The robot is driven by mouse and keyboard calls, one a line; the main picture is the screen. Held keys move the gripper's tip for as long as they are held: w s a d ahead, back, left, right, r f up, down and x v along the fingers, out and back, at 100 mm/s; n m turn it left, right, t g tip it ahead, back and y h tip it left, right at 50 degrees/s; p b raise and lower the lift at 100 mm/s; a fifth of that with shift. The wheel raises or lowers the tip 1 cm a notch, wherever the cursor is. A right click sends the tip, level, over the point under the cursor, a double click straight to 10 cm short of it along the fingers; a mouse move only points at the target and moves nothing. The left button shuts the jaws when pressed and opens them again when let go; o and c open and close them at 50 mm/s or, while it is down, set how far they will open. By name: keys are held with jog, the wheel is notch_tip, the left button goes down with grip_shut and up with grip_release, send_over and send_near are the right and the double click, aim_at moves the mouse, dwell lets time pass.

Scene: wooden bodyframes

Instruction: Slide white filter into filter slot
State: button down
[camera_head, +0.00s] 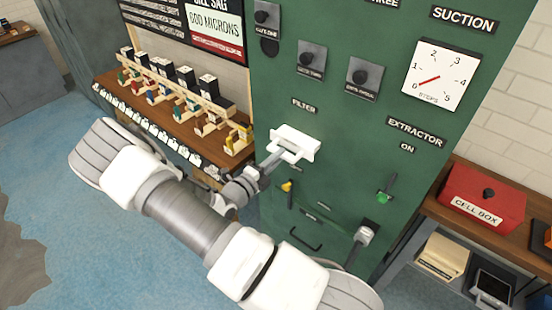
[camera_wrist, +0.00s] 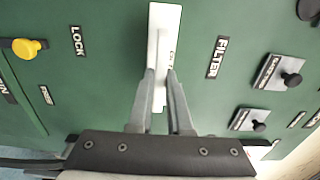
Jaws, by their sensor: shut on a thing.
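The white filter (camera_head: 294,143) is at the front of the green machine (camera_head: 330,120), just below the FILTER label (camera_head: 303,105). In the wrist view the filter (camera_wrist: 164,22) is a narrow white plate with small dark print, seen against the green panel. My gripper (camera_head: 267,163) reaches it from the lower left in the head view. In the wrist view my gripper's (camera_wrist: 161,76) two fingers are shut on a white part of the filter. The filter slot is not visible; the filter and fingers cover that area. I cannot tell how deep the filter sits.
A yellow knob (camera_wrist: 26,48) by the LOCK label and black knobs (camera_wrist: 291,79) stick out of the panel. A green-lit lever (camera_head: 384,190) is at the lower right. A wooden shelf (camera_head: 150,105) with several small boxes is at the left. A red cell box (camera_head: 485,192) stands at the right.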

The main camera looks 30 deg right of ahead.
jog(key=shift+x, duration=2.4)
jog(key=c, duration=0.8)
grip_release()
jog(key=shift+o, duration=0.2)
jog(key=b+v, duration=0.3)
jog(key=v, duration=1.4)
jog(key=shift+a, duration=0.2)
